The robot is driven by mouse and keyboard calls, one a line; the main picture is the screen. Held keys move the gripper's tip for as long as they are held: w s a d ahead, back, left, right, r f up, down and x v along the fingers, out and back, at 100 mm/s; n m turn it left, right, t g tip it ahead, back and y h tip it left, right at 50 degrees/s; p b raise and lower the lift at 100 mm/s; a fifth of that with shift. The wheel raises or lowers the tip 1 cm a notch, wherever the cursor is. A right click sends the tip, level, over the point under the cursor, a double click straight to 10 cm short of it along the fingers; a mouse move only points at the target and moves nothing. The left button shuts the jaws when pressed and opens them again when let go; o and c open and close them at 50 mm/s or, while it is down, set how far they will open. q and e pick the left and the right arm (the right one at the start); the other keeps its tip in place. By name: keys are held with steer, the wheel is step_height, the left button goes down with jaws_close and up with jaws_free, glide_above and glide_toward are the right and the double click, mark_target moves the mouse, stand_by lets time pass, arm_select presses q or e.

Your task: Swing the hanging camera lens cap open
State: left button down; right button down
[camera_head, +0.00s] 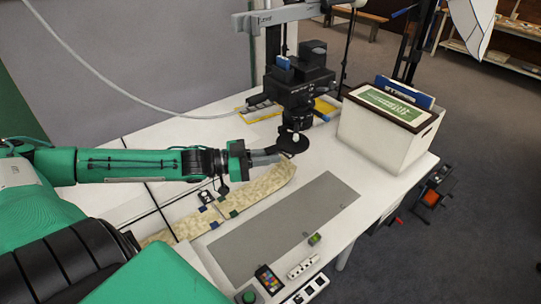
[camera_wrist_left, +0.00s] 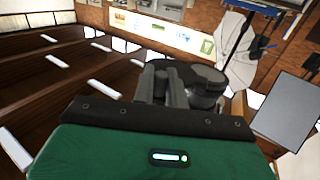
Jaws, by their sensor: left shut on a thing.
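A black camera (camera_head: 300,80) hangs lens-down from a grey arm over the white table. Its dark round lens cap (camera_head: 293,143) hangs below the lens (camera_head: 296,120). My left gripper (camera_head: 272,156) reaches in from the left at the cap's near left edge, shut on the cap. In the left wrist view the gripper fingers (camera_wrist_left: 163,84) meet a dark round shape, which looks like the cap and lens (camera_wrist_left: 204,84). The exact grip on the cap is small and partly hidden by the fingers. My right gripper is not in view.
A white archival box (camera_head: 385,138) with a green-labelled item on top stands right of the camera. A hose crosses behind.

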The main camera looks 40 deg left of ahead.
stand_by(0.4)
arm_select(q)
steer(key=c, duration=1.5)
jaws_free()
steer(key=shift+a, duration=0.1)
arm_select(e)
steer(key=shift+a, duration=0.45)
arm_select(q)
steer(key=shift+s, duration=0.1)
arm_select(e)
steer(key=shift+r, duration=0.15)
